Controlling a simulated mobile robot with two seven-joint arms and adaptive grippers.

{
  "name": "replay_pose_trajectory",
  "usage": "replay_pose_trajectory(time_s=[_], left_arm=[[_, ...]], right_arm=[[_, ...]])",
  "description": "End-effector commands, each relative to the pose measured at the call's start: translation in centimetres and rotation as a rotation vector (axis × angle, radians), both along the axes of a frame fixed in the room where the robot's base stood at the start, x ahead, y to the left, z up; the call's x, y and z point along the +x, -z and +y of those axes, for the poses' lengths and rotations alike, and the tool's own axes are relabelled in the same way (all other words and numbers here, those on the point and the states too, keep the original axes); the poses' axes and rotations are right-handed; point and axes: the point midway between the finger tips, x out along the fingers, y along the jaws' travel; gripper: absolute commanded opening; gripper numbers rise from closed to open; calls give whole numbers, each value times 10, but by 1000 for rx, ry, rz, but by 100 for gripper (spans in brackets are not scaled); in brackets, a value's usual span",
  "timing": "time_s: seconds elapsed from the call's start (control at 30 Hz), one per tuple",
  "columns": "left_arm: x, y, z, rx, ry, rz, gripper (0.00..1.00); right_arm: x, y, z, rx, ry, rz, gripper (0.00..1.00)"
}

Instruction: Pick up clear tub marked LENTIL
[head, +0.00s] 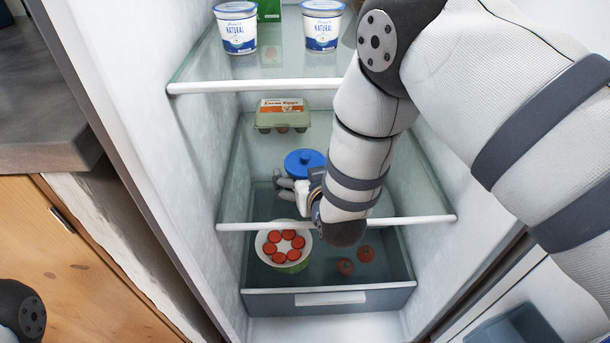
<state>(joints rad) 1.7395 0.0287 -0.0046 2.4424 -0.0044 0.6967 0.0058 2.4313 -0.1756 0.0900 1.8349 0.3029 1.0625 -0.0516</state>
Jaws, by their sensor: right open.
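A tub with a round blue lid (305,160) stands on the middle glass shelf of the open fridge. Its body is mostly hidden behind my right gripper and arm, and no LENTIL marking can be read. My right gripper (281,184) is inside the fridge, open, with its grey fingers just in front of and left of the tub. I cannot tell whether they touch it. My left gripper is out of view; only a dark piece of my left arm shows at the lower left.
An egg carton (282,115) sits behind the tub. Yogurt cups (237,27) (322,26) stand on the upper shelf (270,85). A grey counter (45,120) is outside left.

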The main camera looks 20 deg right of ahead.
Motion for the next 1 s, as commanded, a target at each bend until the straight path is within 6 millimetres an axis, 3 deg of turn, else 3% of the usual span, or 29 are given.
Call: replay_pose_trajectory(time_s=[0.1, 0.33, 0.6, 1.0], left_arm=[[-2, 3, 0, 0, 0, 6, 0], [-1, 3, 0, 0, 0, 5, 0], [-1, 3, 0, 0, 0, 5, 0], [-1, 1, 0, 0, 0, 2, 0]], right_arm=[[12, 8, -1, 0, 0, 2, 90], [13, 7, -1, -1, 0, 1, 88], [13, 7, -1, 0, 0, 1, 27], [14, 0, -1, 0, -1, -2, 26]])
